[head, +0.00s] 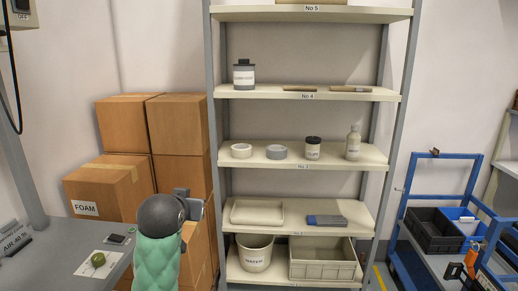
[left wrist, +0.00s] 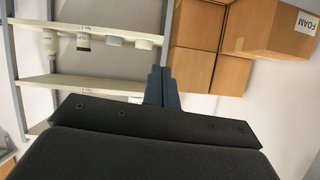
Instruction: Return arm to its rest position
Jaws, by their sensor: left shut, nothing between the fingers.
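My left arm rises from the bottom of the head view in a green sleeve with a dark wrist. Its gripper (head: 190,205) is held up in the air in front of the cardboard boxes, left of the shelf rack (head: 212,150). In the left wrist view the two dark fingers of this gripper (left wrist: 161,86) are pressed together, with nothing between them. That view is upside down, with the rack on its left and the boxes on its right. My right gripper is in neither view.
Cardboard boxes (head: 180,127) are stacked left of the rack. The rack holds containers, tape rolls, a bucket (head: 255,255) and a crate (head: 322,264). A blue cart (head: 440,188) stands right.

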